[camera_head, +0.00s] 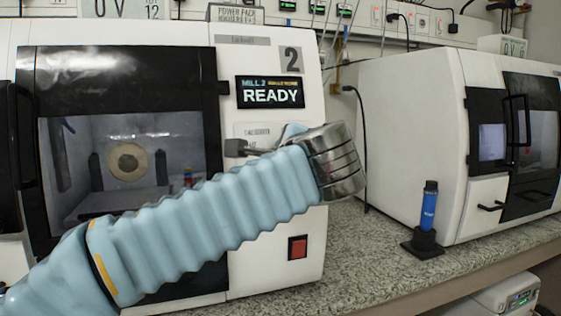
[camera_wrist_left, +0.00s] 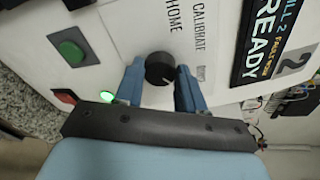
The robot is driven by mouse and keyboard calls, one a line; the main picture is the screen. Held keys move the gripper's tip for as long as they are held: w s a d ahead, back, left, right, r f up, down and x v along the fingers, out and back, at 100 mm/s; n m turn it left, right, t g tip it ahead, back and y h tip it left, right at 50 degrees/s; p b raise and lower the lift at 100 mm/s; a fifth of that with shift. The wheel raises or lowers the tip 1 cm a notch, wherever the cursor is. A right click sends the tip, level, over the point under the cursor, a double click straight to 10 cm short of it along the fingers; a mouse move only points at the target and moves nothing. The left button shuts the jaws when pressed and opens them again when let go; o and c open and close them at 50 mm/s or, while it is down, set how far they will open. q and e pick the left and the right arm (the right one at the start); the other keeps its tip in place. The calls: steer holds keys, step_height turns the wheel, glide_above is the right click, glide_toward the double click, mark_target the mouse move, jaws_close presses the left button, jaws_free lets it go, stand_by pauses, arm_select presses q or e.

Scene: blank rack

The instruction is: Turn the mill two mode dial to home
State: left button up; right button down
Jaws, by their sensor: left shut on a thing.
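Mill two is the white machine (camera_head: 265,270) with a "2" plate and a display (camera_head: 270,92) reading READY. In the left wrist view its black round mode dial (camera_wrist_left: 158,66) sits on a white label plate with the words HOME (camera_wrist_left: 174,17) and CALIBRATE (camera_wrist_left: 198,27). A short pale mark shows on the dial's lower right side, turned away from both words. My left gripper (camera_wrist_left: 160,82) has its two blue fingers on either side of the dial, shut on it. In the head view my arm and wrist hide the dial and most of the gripper.
A green button (camera_wrist_left: 70,50) and a red switch (camera_wrist_left: 65,97) lie beside the dial. The red switch also shows in the head view (camera_head: 298,247). A blue tool in a black holder (camera_head: 428,215) stands on the speckled counter (camera_head: 350,255) before a second machine (camera_head: 410,120).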

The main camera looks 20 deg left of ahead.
arm_select(q)
steer(key=shift+d+f+n+t+y+b, duration=0.15)
steer(key=shift+n+y+b, duration=0.2)
steer(key=shift+n+b, duration=2.6)
steer(key=shift+f+n+t+y+b, duration=0.1)
steer(key=shift+n+y+b, duration=0.55)
steer(key=shift+n, duration=4.2)
steer(key=shift+d+f+n+t+y+b, duration=0.15)
steer(key=shift+n+b, duration=2.05)
steer(key=shift+n, duration=1.7)
arm_select(e)
step_height(320, 180, down, 12)
steer(key=d, duration=0.2)
steer(key=shift+w+d, duration=0.15)
steer(key=shift+w, duration=0.3)
arm_select(q)
steer(key=shift+a, duration=0.1)
arm_select(e)
steer(key=shift+r, duration=0.1)
arm_select(q)
steer(key=o, duration=1)
steer(key=shift+r, duration=0.1)
steer(key=shift+o, duration=0.2)
steer(key=v, duration=1.3)
steer(key=shift+s+d+b, duration=0.2)
steer(key=shift+s+b, duration=0.1)
steer(key=shift+b, duration=0.05)
arm_select(e)
steer(key=shift+f, duration=0.3)
